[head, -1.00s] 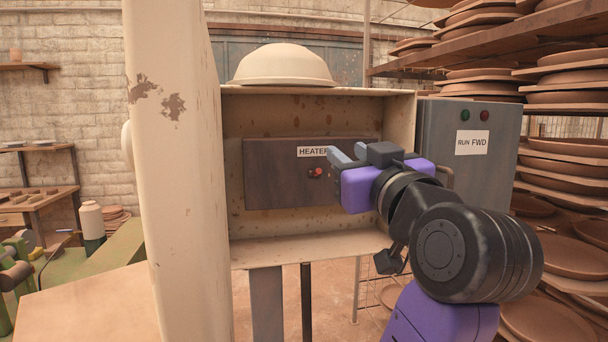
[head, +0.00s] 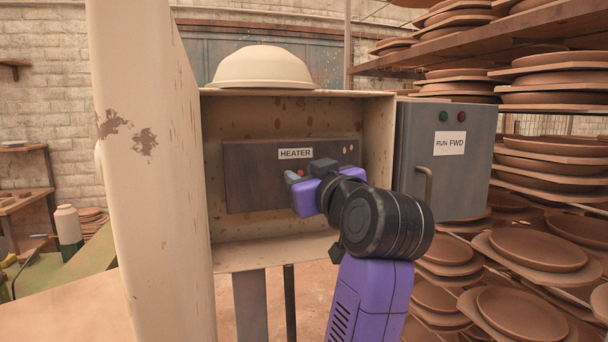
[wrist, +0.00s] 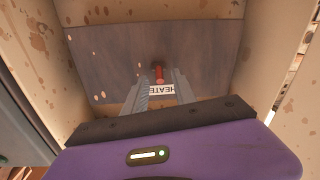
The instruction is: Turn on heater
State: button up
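The heater panel (head: 252,185) is a dark plate inside an open cream cabinet, with a white HEATER label (head: 295,154). A small red-tipped switch (wrist: 159,74) sticks out near the label. In the head view only a bit of red (head: 301,173) shows beside my fingers. My gripper (head: 293,177) is inside the cabinet mouth, in front of the panel. In the wrist view its two grey fingers (wrist: 163,82) are apart, with the switch between or just beyond their tips. I cannot tell whether a finger touches it.
The cabinet's cream door (head: 155,190) stands open at the left. A bowl (head: 262,67) sits on top of the cabinet. A grey RUN FWD box (head: 447,185) with a handle is to the right. Racks of clay plates (head: 540,248) fill the far right.

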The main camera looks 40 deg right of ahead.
jog(key=shift+c, duration=0.4)
grip_shut()
jog(key=shift+r, duration=0.1)
jog(key=r+p, duration=0.1)
jog(key=p, duration=0.2)
jog(key=shift+w+g, duration=0.1)
jog(key=shift+g, duration=0.3)
jog(key=p, duration=0.3)
jog(key=shift+g, duration=0.3)
jog(key=shift+f+y, duration=0.1)
jog(key=shift+y, duration=0.2)
jog(key=shift+f, duration=0.1)
